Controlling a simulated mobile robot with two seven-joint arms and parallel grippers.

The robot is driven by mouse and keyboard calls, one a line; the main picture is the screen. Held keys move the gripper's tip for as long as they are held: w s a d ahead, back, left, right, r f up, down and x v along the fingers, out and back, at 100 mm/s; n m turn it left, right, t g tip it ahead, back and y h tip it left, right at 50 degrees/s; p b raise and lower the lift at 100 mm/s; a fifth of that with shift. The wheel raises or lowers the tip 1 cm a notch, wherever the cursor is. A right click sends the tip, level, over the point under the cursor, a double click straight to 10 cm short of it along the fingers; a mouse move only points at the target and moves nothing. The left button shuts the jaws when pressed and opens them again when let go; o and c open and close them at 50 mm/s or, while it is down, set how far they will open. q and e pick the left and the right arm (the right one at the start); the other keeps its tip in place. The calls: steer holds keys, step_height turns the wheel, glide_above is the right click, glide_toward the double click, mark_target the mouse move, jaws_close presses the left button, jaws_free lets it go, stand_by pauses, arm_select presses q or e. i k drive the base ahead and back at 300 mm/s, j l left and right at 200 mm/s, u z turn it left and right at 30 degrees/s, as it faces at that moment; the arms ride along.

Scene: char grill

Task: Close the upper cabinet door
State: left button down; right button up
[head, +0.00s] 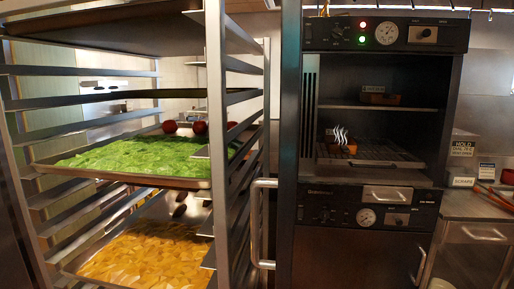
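The upper cabinet (380,85) stands open on the right, its inside showing shelves and food. A tall dark panel (290,120), seen nearly edge-on at the left of the opening, appears to be its door swung out toward me. A vertical metal bar handle (257,225) sticks out on the left side of this panel. The panel's broad faces are mostly hidden by the angle. Neither of my grippers is in view.
A metal tray rack (218,130) with green and yellow food stands close left of the panel. The lower cabinet door (350,258) is shut below the control panel (370,217). A counter (465,207) with signs is at the right.

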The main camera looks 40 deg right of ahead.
mark_target(291, 14)
steer(key=i+j+z, duration=0.1)
steer(key=z, duration=0.3)
steer(key=i+j+z, duration=0.1)
steer(key=z, duration=0.3)
steer(key=j+z, duration=0.25)
steer(key=z, duration=0.2)
steer(key=i+j+z, duration=0.15)
steer(key=j+z, duration=0.3)
steer(key=i+j+z, duration=0.15)
steer(key=j+z, duration=0.3)
steer(key=l, duration=0.1)
